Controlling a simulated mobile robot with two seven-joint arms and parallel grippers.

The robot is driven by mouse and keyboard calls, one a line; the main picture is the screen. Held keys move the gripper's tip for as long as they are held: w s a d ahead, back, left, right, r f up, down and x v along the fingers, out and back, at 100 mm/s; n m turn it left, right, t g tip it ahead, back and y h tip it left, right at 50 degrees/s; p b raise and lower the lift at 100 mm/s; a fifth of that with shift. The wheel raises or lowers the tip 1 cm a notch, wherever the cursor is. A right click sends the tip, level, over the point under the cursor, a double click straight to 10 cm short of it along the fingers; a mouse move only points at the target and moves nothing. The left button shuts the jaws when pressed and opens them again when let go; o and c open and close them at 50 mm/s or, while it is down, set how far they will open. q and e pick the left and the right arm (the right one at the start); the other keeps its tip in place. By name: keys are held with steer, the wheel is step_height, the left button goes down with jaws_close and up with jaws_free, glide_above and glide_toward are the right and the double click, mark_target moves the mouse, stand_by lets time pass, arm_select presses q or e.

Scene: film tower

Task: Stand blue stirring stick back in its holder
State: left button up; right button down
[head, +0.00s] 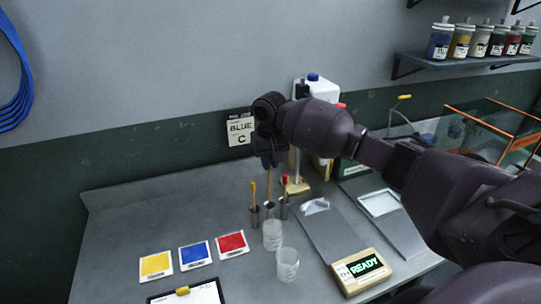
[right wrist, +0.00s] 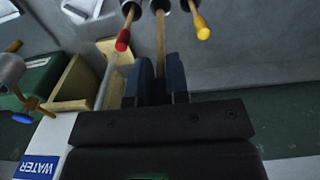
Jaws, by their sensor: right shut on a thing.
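My right gripper (head: 268,163) is shut on the blue stirring stick (head: 269,187), above the row of holder tubes. In the right wrist view the gripper (right wrist: 159,80) has the wooden stick (right wrist: 160,38) between its dark fingers, which hide its blue end. The stick looks near upright; its lower end meets the middle holder tube (head: 269,210), but how deep it sits I cannot tell. The yellow-tipped stick (head: 253,193) stands in the tube to the left and the red-tipped stick (head: 285,183) in the tube to the right. My left gripper is out of view.
Two clear beakers (head: 272,236) (head: 288,264) stand in front of the tubes. Yellow, blue and red cards (head: 194,256) lie at the left. A READY sign (head: 362,270) and grey trays (head: 382,203) are to the right. A white water bottle (right wrist: 45,150) stands close to the gripper.

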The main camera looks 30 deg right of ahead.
mark_target(270, 182)
steer(key=shift+s+f, duration=0.1)
steer(key=shift+f, duration=1.35)
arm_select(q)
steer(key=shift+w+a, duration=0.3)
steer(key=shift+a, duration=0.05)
arm_select(e)
steer(key=shift+f, duration=2.35)
steer(key=c, duration=1)
jaws_free()
steer(key=shift+c, duration=0.2)
